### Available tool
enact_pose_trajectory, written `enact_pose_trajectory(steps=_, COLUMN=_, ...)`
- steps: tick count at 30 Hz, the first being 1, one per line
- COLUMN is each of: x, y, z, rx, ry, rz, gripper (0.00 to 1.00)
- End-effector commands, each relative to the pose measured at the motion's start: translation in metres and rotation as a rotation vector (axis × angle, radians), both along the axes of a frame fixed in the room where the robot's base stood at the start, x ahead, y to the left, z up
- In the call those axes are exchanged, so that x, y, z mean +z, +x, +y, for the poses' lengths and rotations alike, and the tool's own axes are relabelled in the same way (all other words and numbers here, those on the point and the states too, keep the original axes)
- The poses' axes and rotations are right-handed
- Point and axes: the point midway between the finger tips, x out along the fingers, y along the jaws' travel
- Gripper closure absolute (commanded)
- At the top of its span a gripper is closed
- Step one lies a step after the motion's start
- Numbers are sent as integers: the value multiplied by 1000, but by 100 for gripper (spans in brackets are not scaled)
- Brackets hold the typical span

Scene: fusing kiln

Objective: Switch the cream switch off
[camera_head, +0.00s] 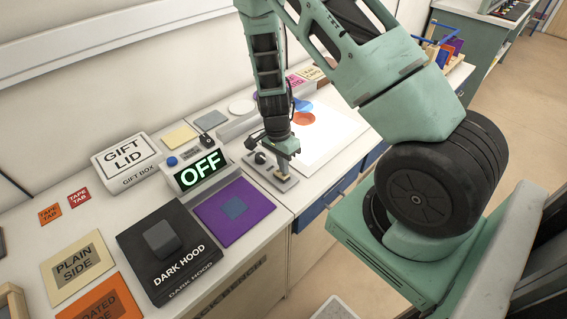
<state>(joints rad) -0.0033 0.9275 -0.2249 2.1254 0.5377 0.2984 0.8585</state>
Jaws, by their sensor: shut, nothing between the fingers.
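My gripper (284,170) is shut and empty, pointing down at the right end of a small pale grey panel (268,177) on the bench. The panel carries a dark knob (260,158). The gripper hides part of the panel, and I cannot tell whether the fingertips touch it. I cannot clearly pick out the cream switch; it may be behind the fingers. Left of the panel, a pale box with a display (200,167) reads "OFF" in green letters. A blue round button (172,161) sits at this box's upper left.
A purple mat (210,215) with a blue square and a black "DARK HOOD" box (180,270) lie in front of the display. A white "GIFT LID" box (125,165) stands at left. A white sheet (325,145) with coloured discs lies behind my gripper.

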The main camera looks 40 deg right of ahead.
Motion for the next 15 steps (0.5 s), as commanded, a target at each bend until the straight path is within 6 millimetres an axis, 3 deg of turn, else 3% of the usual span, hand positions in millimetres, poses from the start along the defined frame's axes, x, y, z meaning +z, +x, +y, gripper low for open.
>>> enact_pose_trajectory(steps=15, x=-9, y=-2, z=0, rx=-1, ry=0, rz=0, gripper=100)
